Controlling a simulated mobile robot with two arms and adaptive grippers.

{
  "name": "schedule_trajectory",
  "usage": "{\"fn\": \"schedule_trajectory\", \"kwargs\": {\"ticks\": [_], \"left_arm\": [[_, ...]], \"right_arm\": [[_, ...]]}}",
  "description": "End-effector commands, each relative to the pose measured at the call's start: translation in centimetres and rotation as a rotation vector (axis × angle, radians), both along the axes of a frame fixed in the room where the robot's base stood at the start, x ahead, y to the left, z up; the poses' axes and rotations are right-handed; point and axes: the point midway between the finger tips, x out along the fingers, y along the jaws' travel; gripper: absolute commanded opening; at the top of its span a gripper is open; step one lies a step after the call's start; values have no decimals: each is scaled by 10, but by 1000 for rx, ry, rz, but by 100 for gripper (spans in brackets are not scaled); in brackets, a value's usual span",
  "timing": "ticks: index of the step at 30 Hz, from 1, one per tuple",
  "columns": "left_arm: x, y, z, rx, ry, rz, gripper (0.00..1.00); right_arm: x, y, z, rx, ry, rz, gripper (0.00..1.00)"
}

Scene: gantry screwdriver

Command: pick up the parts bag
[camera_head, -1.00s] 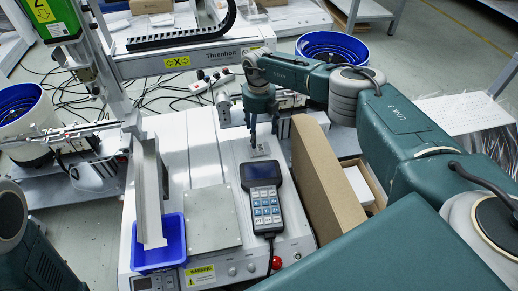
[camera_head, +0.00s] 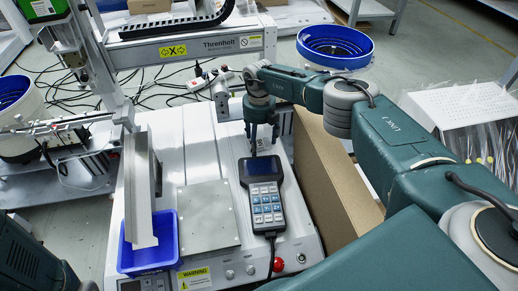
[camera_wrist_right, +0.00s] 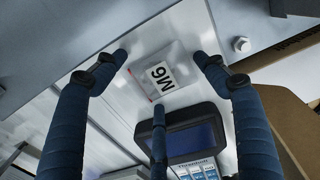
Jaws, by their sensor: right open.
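The parts bag (camera_wrist_right: 160,73) is a small clear bag with a white label reading M6. In the right wrist view it lies flat on the pale machine top, just beyond the handheld pendant's upper edge. My right gripper (camera_head: 264,143) is open and points down over the bag, its dark fingers spread around it with nothing held. In the head view the fingers mostly hide the bag. I cannot tell whether the fingertips touch the surface. My left gripper is not in view.
The pendant (camera_head: 264,203) with its dark screen lies close to the gripper. A tall cardboard box (camera_head: 335,195) stands to the right, below my arm. A grey plate (camera_head: 208,217) and a blue bin (camera_head: 147,260) are to the left. The gantry beam (camera_head: 190,50) crosses behind.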

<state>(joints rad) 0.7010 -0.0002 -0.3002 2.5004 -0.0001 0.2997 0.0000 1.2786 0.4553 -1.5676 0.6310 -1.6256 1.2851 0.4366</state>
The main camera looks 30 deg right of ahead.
Motion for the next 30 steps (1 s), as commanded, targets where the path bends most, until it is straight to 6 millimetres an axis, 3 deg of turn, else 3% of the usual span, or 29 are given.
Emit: {"fn": "schedule_trajectory", "kwargs": {"ticks": [4, 9, 11, 23, 30], "left_arm": [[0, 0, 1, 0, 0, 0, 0], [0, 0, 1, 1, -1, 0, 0], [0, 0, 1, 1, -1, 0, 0], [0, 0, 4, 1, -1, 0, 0], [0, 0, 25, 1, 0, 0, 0]], "right_arm": [[0, 0, 2, 0, 0, 0, 70], [0, 0, 2, 0, 0, 0, 36], [0, 0, 2, 0, 0, 0, 27], [0, 0, 5, 0, 0, 0, 27], [1, -1, 34, 0, -1, 0, 27]]}}
